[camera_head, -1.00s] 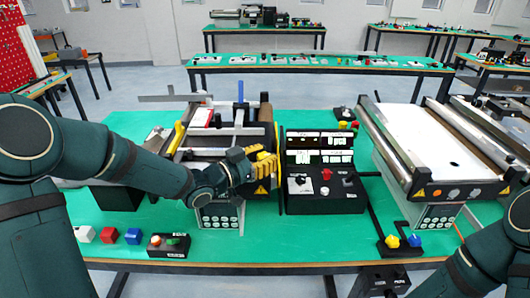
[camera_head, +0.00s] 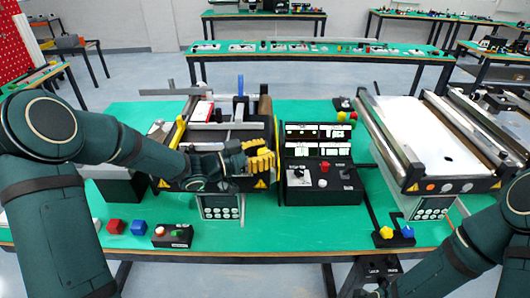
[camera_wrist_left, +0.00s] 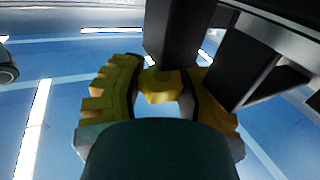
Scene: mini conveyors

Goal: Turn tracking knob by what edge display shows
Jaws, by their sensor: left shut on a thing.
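My left gripper (camera_head: 260,162), with yellow fingers, is at the front right corner of the left mini conveyor (camera_head: 215,135). In the left wrist view its two fingers (camera_wrist_left: 162,100) stand on either side of a yellow faceted knob (camera_wrist_left: 162,86) and are shut on it. In the head view this knob is hidden by the hand. Just right of the hand stands a black control panel (camera_head: 322,192) with several lit white displays (camera_head: 325,132). Their text is too small to read. Only my right arm shows at the lower right; its gripper is out of view.
A second conveyor with a white sheet (camera_head: 430,135) stands on the right. A small box with a yellow knob (camera_head: 386,232) is at front right.

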